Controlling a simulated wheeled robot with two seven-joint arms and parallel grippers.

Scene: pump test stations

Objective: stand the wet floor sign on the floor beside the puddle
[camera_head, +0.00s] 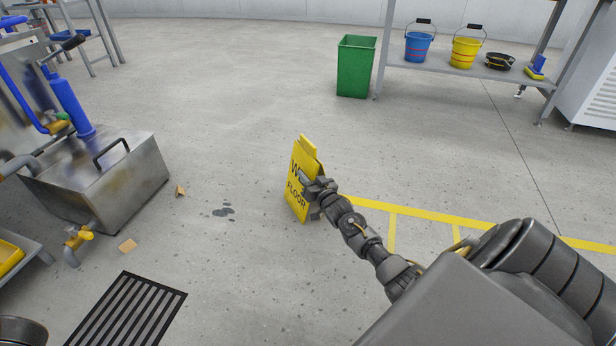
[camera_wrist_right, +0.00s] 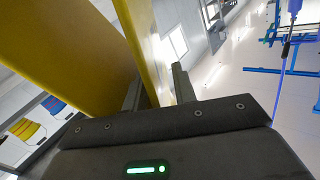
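The yellow wet floor sign (camera_head: 300,190) is upright in the middle of the head view, its lettered face towards the left. Its two panels are slightly spread. I cannot tell whether its lower edge touches the floor. The puddle (camera_head: 223,211) is a small dark patch on the floor to the left of the sign, with bare floor between them. My right gripper (camera_head: 318,190) is at the sign's right side. In the wrist view, its fingers (camera_wrist_right: 157,92) are on both sides of one yellow panel (camera_wrist_right: 148,45), closed on it. My left gripper is not in view.
A metal tank (camera_head: 120,185) with pipes stands at the left, and a floor grate (camera_head: 125,312) lies at the lower left. Small tan pieces (camera_head: 127,246) lie near the tank. A green bin (camera_head: 356,68) and a shelf (camera_head: 440,72) with buckets stand at the back. Yellow lines (camera_head: 430,212) mark the floor at right.

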